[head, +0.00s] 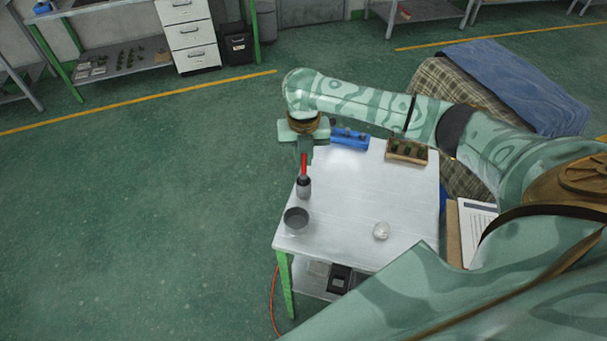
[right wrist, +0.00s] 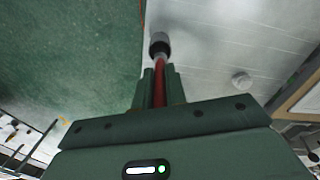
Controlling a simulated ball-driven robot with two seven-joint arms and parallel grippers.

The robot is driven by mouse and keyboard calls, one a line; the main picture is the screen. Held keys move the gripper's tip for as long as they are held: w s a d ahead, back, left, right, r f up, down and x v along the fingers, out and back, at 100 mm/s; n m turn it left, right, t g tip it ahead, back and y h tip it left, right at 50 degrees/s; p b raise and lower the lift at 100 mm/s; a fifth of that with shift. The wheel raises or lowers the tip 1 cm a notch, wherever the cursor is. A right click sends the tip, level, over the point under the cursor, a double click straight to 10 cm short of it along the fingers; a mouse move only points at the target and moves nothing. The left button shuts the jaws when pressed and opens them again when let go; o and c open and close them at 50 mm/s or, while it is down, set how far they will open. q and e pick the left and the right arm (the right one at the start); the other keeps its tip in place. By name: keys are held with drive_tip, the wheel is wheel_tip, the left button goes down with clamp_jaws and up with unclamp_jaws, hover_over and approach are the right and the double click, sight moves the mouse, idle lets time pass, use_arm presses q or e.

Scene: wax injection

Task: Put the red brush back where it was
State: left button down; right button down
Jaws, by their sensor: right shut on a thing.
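The red brush (head: 304,165) is upright at the left edge of the white table, its red handle held in my right gripper (head: 304,150). Its handle also shows between the fingers in the right wrist view (right wrist: 160,80). The handle's lower end meets a dark, wider cylindrical part (head: 303,188); I cannot tell whether this is the brush's bristle head or a separate holder, or whether it touches the tabletop. My left gripper is not in view.
A dark grey bowl (head: 296,219) stands at the table's near left corner. A clear round object (head: 381,231) sits near the front. A blue rack (head: 349,139) and a wooden tray (head: 406,157) with dark green items stand at the back. The table's (head: 365,190) middle is free.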

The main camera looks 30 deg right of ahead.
sight(304, 173)
wheel_tip(304, 173, down, 5)
drive_tip(key=shift+f+b, duration=0.1)
drive_tip(key=shift+b, duration=0.65)
drive_tip(key=shift+f, duration=0.2)
drive_tip(key=c, duration=1.4)
unclamp_jaws()
drive_tip(key=shift+c, duration=0.2)
wheel_tip(304, 173, up, 12)
drive_tip(key=p, duration=0.3)
drive_tip(key=shift+r+p, duration=0.2)
drive_tip(key=shift+p, duration=0.15)
